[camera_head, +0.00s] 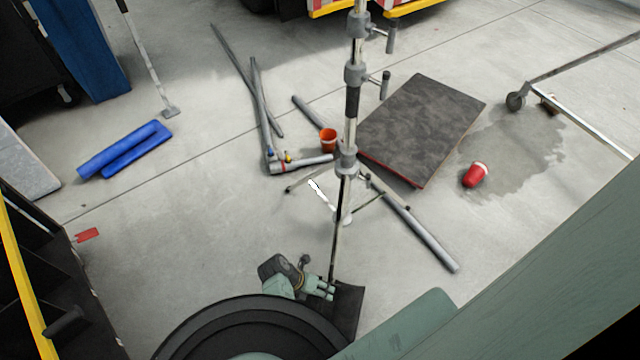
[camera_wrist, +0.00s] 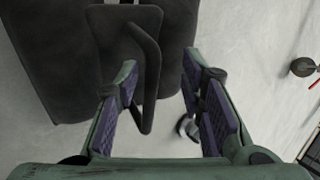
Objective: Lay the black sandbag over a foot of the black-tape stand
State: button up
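The black sandbag (camera_head: 347,302) is low in the head view, partly hidden by my gripper. The wrist view shows its two dark lobes (camera_wrist: 50,50) and a raised strap handle (camera_wrist: 146,55). My gripper (camera_head: 328,290) is low beside the bag. In the wrist view its fingers (camera_wrist: 165,112) are apart, with the strap's near end between them and a gap on the right. The black-tape stand (camera_head: 352,103) is upright on spread legs. One leg runs down to the gripper and bag; its end is hidden. I cannot tell whether the bag rests on it.
Grey pipes (camera_head: 425,238) lie around the stand. A dark board (camera_head: 425,125), an orange cup (camera_head: 328,140) and a red cup (camera_head: 475,174) are beyond. Blue rolls (camera_head: 125,150) lie at left. A wheeled metal frame (camera_head: 590,125) is at right.

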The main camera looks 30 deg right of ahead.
jog(key=v, duration=0.7)
jog(key=shift+a+r, duration=0.2)
jog(key=shift+a, duration=0.1)
dwell(0.3)
jog(key=shift+w+r, duration=0.1)
jog(key=shift+w, duration=0.1)
